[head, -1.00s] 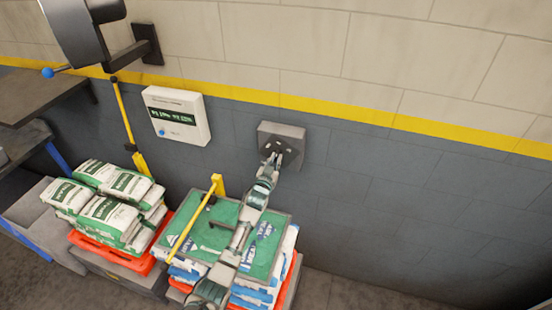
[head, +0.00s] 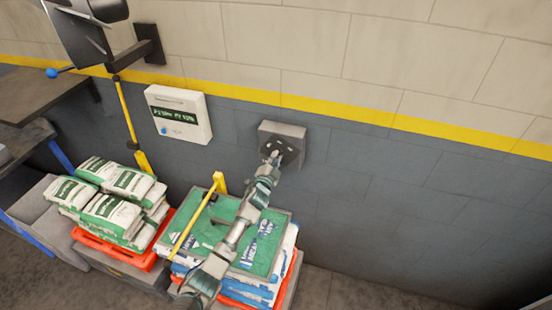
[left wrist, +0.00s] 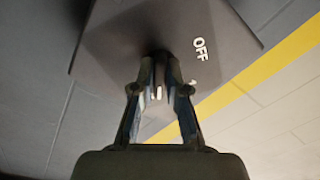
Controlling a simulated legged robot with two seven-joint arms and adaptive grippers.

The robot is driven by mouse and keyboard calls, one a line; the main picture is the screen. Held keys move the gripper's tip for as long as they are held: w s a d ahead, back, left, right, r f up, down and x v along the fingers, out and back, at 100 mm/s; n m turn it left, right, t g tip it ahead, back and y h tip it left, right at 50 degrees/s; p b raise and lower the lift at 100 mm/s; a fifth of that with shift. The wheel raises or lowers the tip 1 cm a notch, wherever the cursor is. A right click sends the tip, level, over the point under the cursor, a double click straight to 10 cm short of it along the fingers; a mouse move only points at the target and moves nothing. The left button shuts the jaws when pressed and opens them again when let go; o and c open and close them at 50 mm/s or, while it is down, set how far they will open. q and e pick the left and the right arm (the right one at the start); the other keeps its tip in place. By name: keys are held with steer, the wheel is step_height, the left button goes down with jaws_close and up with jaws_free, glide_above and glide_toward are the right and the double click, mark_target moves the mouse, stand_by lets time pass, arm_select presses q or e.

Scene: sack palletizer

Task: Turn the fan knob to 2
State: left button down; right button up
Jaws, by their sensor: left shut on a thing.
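The fan control box (head: 292,130) is a grey box on the dark part of the wall, right of centre in the head view. In the left wrist view its dark face (left wrist: 110,35) carries a white "OFF" and part of another white mark beside the fingers. My left gripper (head: 271,155) reaches up to the box face. In the left wrist view, my left gripper (left wrist: 162,68) is shut on the fan knob, a dark piece mostly hidden between the fingers. The knob's pointer and setting cannot be read. My right gripper is not in view.
A white panel (head: 178,128) with a green-lit display hangs left of the box. Below stand a stack of white-green sacks (head: 112,200) and a green-topped stack (head: 262,245) with a yellow bar (head: 195,222). The wall right of the box is clear.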

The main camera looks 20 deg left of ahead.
arm_select(q)
steer(key=shift+s+f+m, duration=0.1)
steer(key=shift+f+m, duration=0.4)
steer(key=c, duration=1.2)
jaws_free()
steer(key=shift+r, duration=0.2)
steer(key=shift+r, duration=0.1)
steer(key=s, duration=1.1)
steer(key=shift+s+a, duration=0.3)
steer(key=shift+s, duration=0.1)
